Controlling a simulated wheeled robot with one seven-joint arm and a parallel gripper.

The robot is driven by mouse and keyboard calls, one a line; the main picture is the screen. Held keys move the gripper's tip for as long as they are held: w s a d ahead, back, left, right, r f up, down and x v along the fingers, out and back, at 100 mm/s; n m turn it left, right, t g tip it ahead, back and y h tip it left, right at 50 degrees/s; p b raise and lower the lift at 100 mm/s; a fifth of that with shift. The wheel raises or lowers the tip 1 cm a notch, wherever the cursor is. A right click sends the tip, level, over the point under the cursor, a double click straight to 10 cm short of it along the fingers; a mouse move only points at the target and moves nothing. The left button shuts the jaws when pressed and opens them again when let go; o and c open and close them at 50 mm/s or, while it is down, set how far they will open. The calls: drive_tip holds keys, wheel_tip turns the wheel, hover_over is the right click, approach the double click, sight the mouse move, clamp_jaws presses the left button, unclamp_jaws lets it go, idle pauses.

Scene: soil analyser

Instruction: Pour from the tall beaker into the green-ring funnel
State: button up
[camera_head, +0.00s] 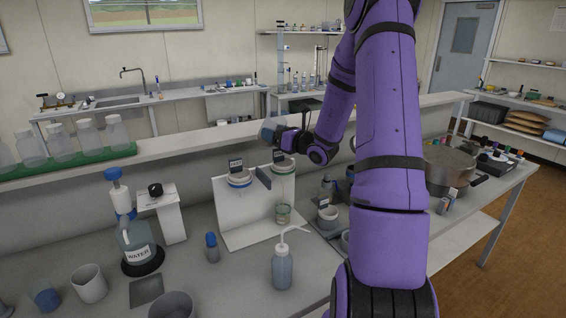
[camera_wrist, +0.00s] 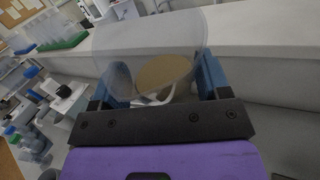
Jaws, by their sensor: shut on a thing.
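My gripper (camera_head: 278,134) is shut on the clear tall beaker (camera_head: 267,130) and holds it up above the shelf edge, behind the funnels. In the wrist view the beaker (camera_wrist: 110,45) sits between the two blue fingers and shows a brown surface inside; it looks tilted in the head view. The green-ring funnel (camera_head: 284,167) sits in a white stand, just below and to the right of the beaker. A small glass vessel (camera_head: 283,213) stands under that funnel. I cannot see any stream between beaker and funnel.
A blue-ring funnel (camera_head: 240,180) sits left of the green one on the white stand (camera_head: 237,215). A wash bottle (camera_head: 283,268), a water dispenser (camera_head: 138,243) and a blue-capped bottle (camera_head: 212,248) stand in front. A steel pot (camera_head: 448,169) is at right.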

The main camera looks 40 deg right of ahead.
sight(278, 117)
drive_tip(key=r+g, duration=0.1)
drive_tip(key=g, duration=0.1)
drive_tip(key=s+r+n+g, duration=0.1)
drive_tip(key=shift+d+r+h, duration=0.25)
drive_tip(key=shift+r+h, duration=0.05)
drive_tip(key=shift+f, duration=0.15)
drive_tip(key=shift+r, duration=1.55)
